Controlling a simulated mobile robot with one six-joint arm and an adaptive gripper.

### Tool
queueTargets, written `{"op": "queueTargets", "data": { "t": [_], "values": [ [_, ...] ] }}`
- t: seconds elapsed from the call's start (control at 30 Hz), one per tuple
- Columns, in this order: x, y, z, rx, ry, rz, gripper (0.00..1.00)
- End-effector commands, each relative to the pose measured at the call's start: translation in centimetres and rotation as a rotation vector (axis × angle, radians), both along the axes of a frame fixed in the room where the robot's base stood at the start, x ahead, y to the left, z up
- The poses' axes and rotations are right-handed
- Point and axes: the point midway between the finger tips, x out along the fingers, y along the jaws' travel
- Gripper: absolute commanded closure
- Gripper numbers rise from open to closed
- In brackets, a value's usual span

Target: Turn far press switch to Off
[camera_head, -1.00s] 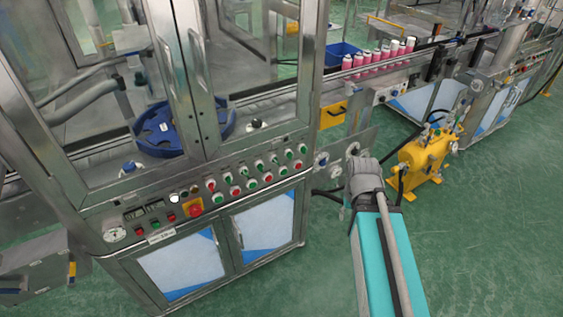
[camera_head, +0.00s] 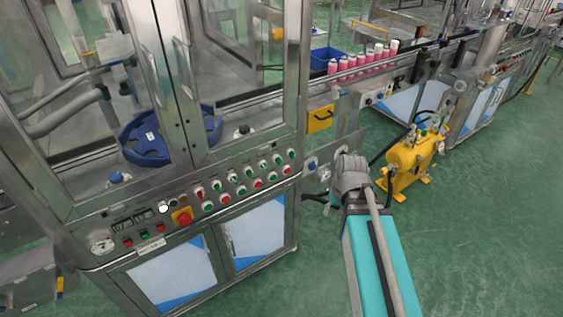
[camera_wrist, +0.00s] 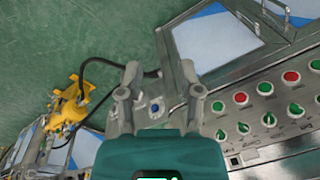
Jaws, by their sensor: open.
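My gripper (camera_wrist: 160,73) is open and empty in the wrist view, with one finger on each side of a small blue round knob (camera_wrist: 156,109) on a grey plate. In the head view the knob (camera_head: 311,167) is on a side plate at the machine's right end, just left of my wrist. My fingers are hidden there behind my wrist. I see no contact with the knob. Its setting is too small to read. No readable label shows which control is the far press switch. A front panel (camera_head: 150,218) carries several green and red controls, also at right in the wrist view.
A yellow tank unit (camera_head: 412,157) with black hoses stands on the floor right of my arm. A yellow box (camera_head: 320,119) is on the machine above the side plate. A conveyor with pink cans (camera_head: 362,60) runs behind. Green floor is free at the right.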

Motion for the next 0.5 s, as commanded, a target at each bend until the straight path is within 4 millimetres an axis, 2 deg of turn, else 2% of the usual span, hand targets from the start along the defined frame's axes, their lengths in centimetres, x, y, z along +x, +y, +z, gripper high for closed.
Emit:
{"op": "queueTargets", "data": {
  "t": [0.03,0.27,0.4,0.5],
  "values": [
    [1.7,0.5,-0.1,0.036,-0.019,0.02,0.53],
    [9.3,3.6,0.7,0.273,-0.174,0.145,0.53],
    [14.2,5.2,2.1,0.415,-0.303,0.21,0.53],
    [17.2,5.9,3.2,0.496,-0.39,0.24,0.53]
  ]
}}
